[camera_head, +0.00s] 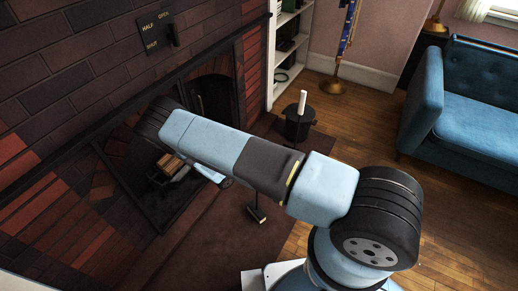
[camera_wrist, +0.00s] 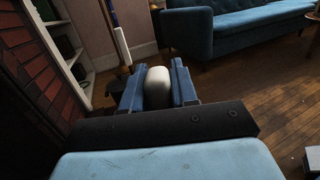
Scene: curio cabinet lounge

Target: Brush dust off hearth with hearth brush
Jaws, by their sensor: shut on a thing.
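In the wrist view my gripper (camera_wrist: 158,90) has its two blue fingers closed on a white rounded handle end, which appears to be the hearth brush (camera_wrist: 157,86). In the head view my arm hides the gripper and most of the brush. A dark brush head (camera_head: 257,214) on a thin shaft shows just below the arm, over the hearth (camera_head: 205,238); I cannot tell whether it touches. The hearth is a dark reddish slab before the fireplace. I cannot make out dust on it.
A black stand (camera_head: 298,124) with a white-handled tool (camera_head: 302,101) stands beyond the arm. The fireplace opening with logs (camera_head: 170,165) is at left. A white bookshelf (camera_head: 290,50) and a blue sofa (camera_head: 465,105) stand farther back.

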